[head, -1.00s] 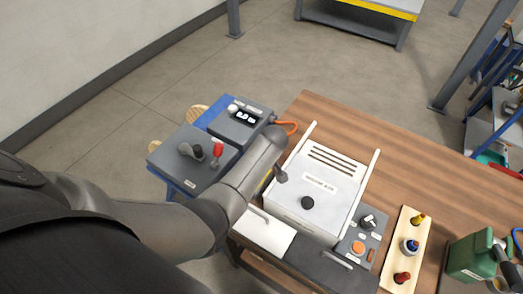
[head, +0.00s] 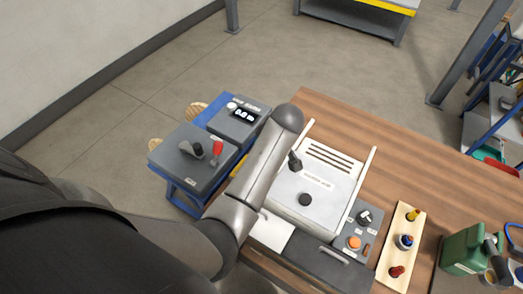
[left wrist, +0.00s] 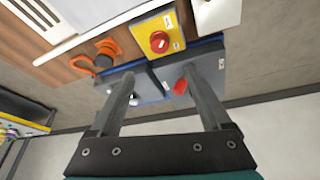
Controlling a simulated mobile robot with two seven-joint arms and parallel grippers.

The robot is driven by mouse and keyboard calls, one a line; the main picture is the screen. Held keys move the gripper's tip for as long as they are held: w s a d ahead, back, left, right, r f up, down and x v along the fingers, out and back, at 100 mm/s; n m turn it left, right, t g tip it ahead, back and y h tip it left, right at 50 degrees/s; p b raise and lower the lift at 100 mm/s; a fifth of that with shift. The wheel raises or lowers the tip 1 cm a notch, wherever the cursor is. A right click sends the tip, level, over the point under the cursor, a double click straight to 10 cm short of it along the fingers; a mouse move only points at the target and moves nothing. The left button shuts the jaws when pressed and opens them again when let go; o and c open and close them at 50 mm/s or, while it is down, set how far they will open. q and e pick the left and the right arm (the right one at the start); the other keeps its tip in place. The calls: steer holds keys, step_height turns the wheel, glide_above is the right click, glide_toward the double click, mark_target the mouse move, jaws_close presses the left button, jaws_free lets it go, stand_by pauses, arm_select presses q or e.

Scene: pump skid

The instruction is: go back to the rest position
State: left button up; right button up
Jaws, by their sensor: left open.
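My left arm comes in from the left in the head view and reaches over the left side of the white lidded machine (head: 325,185). My left gripper is hidden in that view. In the left wrist view my left gripper (left wrist: 158,80) is open, with nothing between its two fingers. My right gripper is not in view.
On the wooden table (head: 420,160) are a control panel with an orange button (head: 354,242), a rack (head: 384,262) of coloured-top items and a green jug (head: 462,250). Open floor lies beyond.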

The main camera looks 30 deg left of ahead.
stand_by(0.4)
arm_select(q)
steer(key=s+d+r+m+t+h, duration=0.1)
steer(key=s+d+r+m+h, duration=0.15)
steer(key=s+m, duration=0.7)
steer(key=s+d+r+m+t+h, duration=0.1)
steer(key=s+d+r+m+h, duration=0.15)
steer(key=s+m, duration=0.65)
steer(key=s+f+n+g+b, duration=0.15)
steer(key=f+b, duration=0.45)
steer(key=f, duration=1.1)
steer(key=s+f+n+b, duration=0.1)
steer(key=s+f+b, duration=0.3)
steer(key=f, duration=1.2)
steer(key=s+a+f+b, duration=0.1)
steer(key=s+f+b, duration=0.4)
steer(key=f, duration=0.7)
steer(key=s+a+f+g+b, duration=0.1)
steer(key=s+f+b, duration=0.5)
steer(key=s+f, duration=0.3)
step_height(320, 180, down, 3)
steer(key=shift+s+a+f+y, duration=0.15)
steer(key=shift+s+y, duration=0.15)
steer(key=shift+y, duration=0.1)
steer(key=shift+g, duration=0.25)
steer(key=shift+c, duration=0.2)
